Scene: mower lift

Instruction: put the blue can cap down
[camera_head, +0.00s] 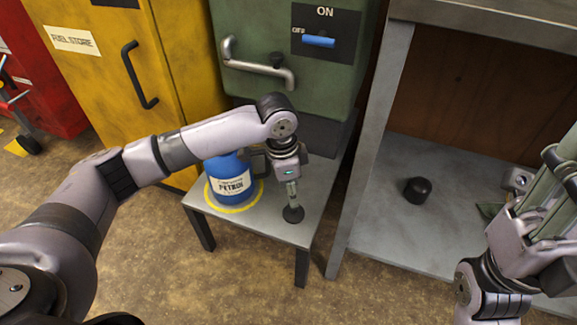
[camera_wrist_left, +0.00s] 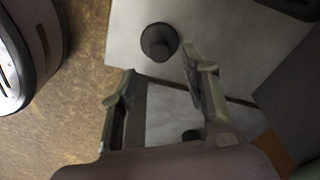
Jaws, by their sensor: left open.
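A black round cap with a raised knob (camera_head: 293,214) rests on the small grey metal table (camera_head: 260,229), near its right front. It also shows in the left wrist view (camera_wrist_left: 158,42), just beyond my fingertips. My left gripper (camera_head: 292,197) points down right above this cap. In the left wrist view its fingers (camera_wrist_left: 157,66) are spread apart with nothing gripped. The blue petrol can (camera_head: 230,181) stands upright on the table, left of the gripper, inside a yellow ring. My arm hides part of its top. My right gripper (camera_head: 535,205) is at the right edge; its fingers are unclear.
A second black, round object (camera_head: 418,190) lies on the grey shelf (camera_head: 385,235) at the right. A green cabinet (camera_head: 285,90) with a handle and blue switch stands behind the table. A yellow fuel store cabinet (camera_head: 180,60) stands at the left. The floor in front is clear.

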